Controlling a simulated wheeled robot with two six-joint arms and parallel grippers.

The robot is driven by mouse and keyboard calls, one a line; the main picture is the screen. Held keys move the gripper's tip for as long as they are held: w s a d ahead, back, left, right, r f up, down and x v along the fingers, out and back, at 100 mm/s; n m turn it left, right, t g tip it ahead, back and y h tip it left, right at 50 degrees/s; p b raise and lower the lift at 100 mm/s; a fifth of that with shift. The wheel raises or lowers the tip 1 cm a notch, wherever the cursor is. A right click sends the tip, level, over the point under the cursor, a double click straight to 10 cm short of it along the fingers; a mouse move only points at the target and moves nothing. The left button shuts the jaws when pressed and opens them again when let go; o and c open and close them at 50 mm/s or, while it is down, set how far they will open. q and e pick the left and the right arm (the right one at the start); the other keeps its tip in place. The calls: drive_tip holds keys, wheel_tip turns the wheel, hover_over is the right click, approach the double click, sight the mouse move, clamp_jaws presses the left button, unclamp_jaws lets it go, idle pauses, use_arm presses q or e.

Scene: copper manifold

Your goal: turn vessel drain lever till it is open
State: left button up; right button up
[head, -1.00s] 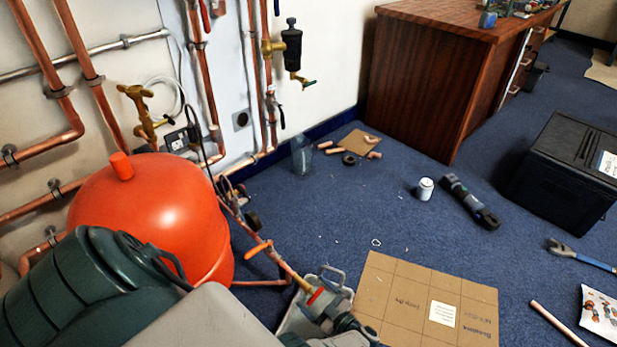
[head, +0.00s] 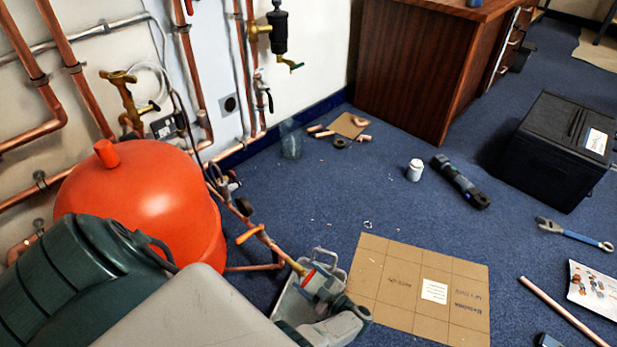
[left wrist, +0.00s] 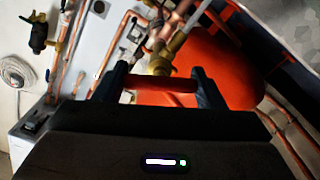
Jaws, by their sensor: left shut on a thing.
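The vessel drain lever (head: 308,277) is a small red handle by the brass end of a copper pipe, low beside the red vessel (head: 150,205). My left gripper (head: 314,283) is at the lever and shut on it. In the left wrist view the red lever (left wrist: 160,84) lies crosswise between the two dark fingers (left wrist: 160,88), with the brass valve body (left wrist: 162,62) just beyond it. The gripper partly hides the valve in the head view. My right gripper is not in view.
A grey tray (head: 283,305) sits on the floor under the drain. Flat cardboard (head: 400,285) lies to the right.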

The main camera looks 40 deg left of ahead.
use_arm(q)
drive_tip(key=o, duration=1)
drive_tip(key=shift+s+d+b, duration=0.15)
drive_tip(key=shift+d+b, duration=0.05)
drive_tip(key=shift+d, duration=1.7)
drive_tip(key=shift+s+d+b, duration=0.15)
drive_tip(key=shift+d, duration=1.7)
drive_tip(key=shift+c, duration=0.4)
